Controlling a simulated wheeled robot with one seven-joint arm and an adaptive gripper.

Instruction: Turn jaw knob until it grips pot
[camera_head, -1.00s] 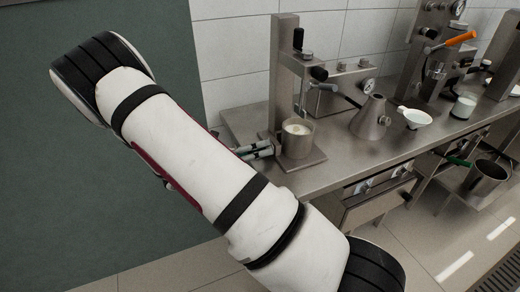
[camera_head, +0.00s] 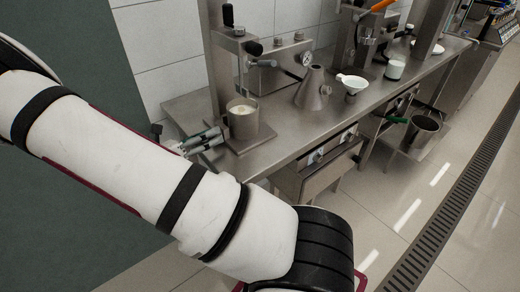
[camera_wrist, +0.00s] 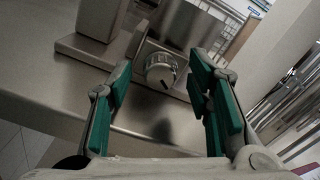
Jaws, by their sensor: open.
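The metal pot (camera_head: 243,125) holds something pale and stands upright on the plate of the leftmost bench machine. Its lower side also shows at the top of the wrist view (camera_wrist: 183,24). The jaw knob (camera_wrist: 160,72) is a round metal knob with a dark mark on its face, just below the pot in the wrist view. My gripper (camera_wrist: 159,76) is open, with one green-padded finger on each side of the knob in the picture. In the head view my gripper (camera_head: 205,141) is at the pot's left; the knob is not distinguishable there.
The steel bench (camera_head: 335,120) runs to the right. The machine's column (camera_head: 222,70) rises behind the pot.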

